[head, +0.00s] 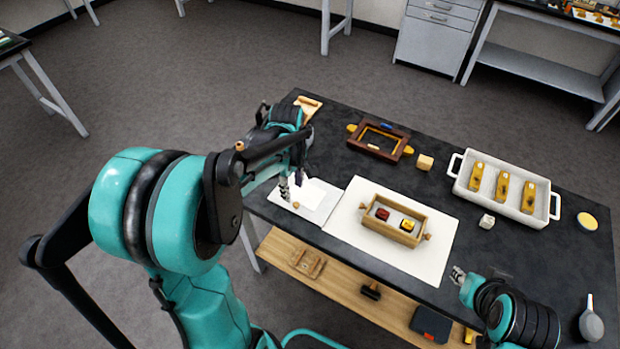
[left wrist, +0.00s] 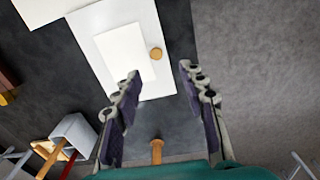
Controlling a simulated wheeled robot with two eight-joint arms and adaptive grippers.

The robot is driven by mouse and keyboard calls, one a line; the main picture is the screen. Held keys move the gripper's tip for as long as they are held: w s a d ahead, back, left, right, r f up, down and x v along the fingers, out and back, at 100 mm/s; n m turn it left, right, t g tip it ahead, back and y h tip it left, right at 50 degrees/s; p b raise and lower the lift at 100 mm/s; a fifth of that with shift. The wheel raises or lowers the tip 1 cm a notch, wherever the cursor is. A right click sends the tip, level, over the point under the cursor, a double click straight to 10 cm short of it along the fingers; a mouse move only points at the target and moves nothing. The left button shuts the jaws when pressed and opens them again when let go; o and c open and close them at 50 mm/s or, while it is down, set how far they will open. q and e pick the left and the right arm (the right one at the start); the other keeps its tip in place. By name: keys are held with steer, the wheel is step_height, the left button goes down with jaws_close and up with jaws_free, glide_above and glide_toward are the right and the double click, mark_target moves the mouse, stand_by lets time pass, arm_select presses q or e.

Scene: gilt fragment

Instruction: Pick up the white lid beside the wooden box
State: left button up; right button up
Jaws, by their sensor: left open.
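The white lid (head: 318,204) lies flat on the dark table near its left front edge, left of the wooden box (head: 376,222). It also shows in the left wrist view (left wrist: 86,45), with a paler rectangle on it and a small round wooden knob (left wrist: 155,53). My left gripper (head: 292,186) is above the lid, fingers pointing down. In the left wrist view its open, empty fingers (left wrist: 159,70) lie on either side below the knob. The box holds a red and a yellow block. My right gripper (head: 458,275) is near the front edge; its finger gap is unclear.
The box stands on a white mat (head: 345,225). A brown wooden frame (head: 370,150) and a small wooden block (head: 425,162) are behind. A white tray (head: 460,188) with yellow-brown pieces stands right. A wooden peg (left wrist: 157,150) shows near my left palm.

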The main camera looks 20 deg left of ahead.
mark_target(296, 204)
arm_select(q)
steer(key=shift+w+a+f+n, duration=0.15)
steer(key=shift+w+a+n, duration=0.1)
steer(key=shift+w+n, duration=0.05)
steer(key=f, duration=0.1)
steer(key=f+b, duration=0.1)
steer(key=shift+d+f, duration=0.2)
steer(key=shift+f, duration=0.1)
steer(key=f, duration=0.1)
steer(key=f+b, duration=0.1)
steer(key=f, duration=0.1)
steer(key=f+b, duration=0.1)
steer(key=shift+d+f, duration=0.15)
steer(key=shift+d, duration=0.1)
steer(key=shift+w+f, duration=0.1)
steer(key=shift+f, duration=0.35)
steer(key=shift+r, duration=0.1)
jaws_close()
